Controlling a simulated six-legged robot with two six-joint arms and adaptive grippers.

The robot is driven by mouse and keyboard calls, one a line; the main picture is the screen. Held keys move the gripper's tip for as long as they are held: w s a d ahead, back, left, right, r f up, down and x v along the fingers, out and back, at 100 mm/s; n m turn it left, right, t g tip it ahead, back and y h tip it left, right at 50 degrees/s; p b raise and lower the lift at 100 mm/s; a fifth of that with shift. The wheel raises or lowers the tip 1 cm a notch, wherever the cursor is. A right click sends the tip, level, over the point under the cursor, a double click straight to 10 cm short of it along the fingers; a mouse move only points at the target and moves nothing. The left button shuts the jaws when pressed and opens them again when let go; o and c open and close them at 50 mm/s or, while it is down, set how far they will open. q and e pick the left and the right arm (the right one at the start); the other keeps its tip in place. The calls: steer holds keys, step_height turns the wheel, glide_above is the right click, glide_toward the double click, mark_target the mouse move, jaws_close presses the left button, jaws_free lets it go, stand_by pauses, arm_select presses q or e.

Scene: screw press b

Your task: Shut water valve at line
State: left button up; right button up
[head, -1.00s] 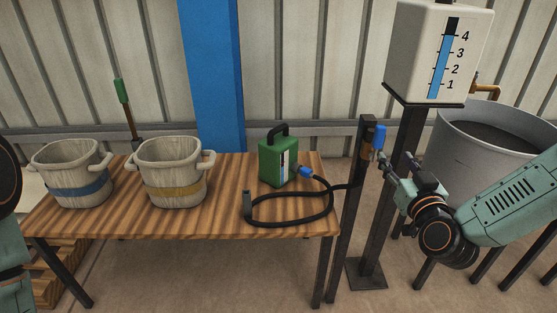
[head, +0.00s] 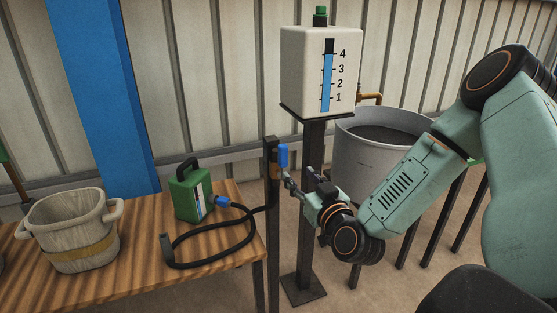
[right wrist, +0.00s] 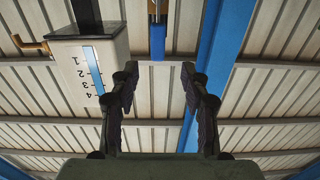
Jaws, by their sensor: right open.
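The water valve has a blue handle (head: 283,155) on a brass-coloured body, mounted on a dark post (head: 272,200) at the table's right end. The handle hangs roughly upright along the post. In the right wrist view the blue handle (right wrist: 157,42) lies ahead, between and beyond the fingertips. My right gripper (head: 296,176) is open and empty, just right of and below the handle; no contact shows. In the right wrist view its two fingers (right wrist: 157,76) stand well apart. A black hose (head: 215,240) runs from the post onto the table. My left gripper is out of view.
A white tank (head: 305,70) with a blue level gauge near 4 stands on a dark pedestal behind the valve. A grey tub (head: 375,165) is to its right. A green can (head: 183,195) and wooden bucket (head: 65,240) stand on the table (head: 130,285).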

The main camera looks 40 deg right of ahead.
mark_target(285, 155)
steer(key=x, duration=1.1)
steer(key=shift+w+d+r+b, duration=0.15)
steer(key=shift+w+b, duration=0.1)
steer(key=shift+b, duration=0.05)
steer(key=shift+w+d, duration=0.15)
steer(key=shift+w, duration=0.1)
steer(key=shift+r, duration=0.1)
steer(key=shift+s, duration=0.1)
steer(key=shift+c, duration=0.2)
steer(key=c, duration=0.3)
jaws_close()
